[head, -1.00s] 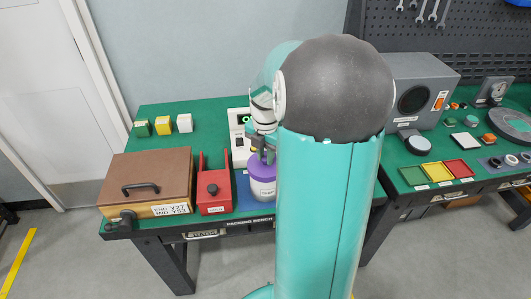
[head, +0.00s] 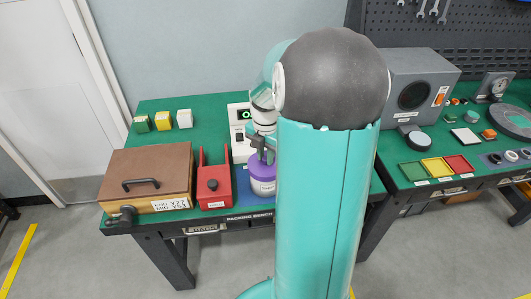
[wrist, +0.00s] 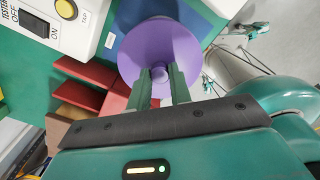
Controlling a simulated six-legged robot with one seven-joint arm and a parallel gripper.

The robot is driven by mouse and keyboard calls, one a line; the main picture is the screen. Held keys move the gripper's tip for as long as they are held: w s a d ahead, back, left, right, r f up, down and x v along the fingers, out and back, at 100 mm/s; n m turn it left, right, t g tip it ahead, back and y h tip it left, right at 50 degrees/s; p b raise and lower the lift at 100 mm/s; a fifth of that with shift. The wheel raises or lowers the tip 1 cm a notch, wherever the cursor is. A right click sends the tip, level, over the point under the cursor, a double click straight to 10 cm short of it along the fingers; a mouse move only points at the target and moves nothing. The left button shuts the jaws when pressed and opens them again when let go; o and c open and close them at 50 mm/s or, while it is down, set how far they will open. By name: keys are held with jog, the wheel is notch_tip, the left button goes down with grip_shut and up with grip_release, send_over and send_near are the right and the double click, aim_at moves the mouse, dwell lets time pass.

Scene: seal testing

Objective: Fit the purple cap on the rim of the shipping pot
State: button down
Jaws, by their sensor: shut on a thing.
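The purple cap (head: 262,168) is a round lid with a small knob; it fills the top middle of the wrist view (wrist: 158,45). My gripper (wrist: 160,80) is shut on the cap's knob, with one finger on each side. In the head view my gripper (head: 264,152) is above the cap, partly hidden by my arm. The shipping pot (head: 264,188) is pale with a label and stands directly under the cap on the packing bench. The cap hides the pot in the wrist view. I cannot tell whether the cap is fully seated on the rim.
A red stand (head: 214,186) is close to the left of the pot, with a brown lidded box (head: 147,172) beyond it. A white tester (head: 240,140) stands behind. Several small blocks (head: 163,122) lie at the back left. My arm hides the bench to the right.

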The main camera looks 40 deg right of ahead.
aim_at(265, 158)
jog(key=shift+f, duration=0.35)
jog(key=c, duration=1.2)
grip_release()
jog(key=shift+r, duration=3.5)
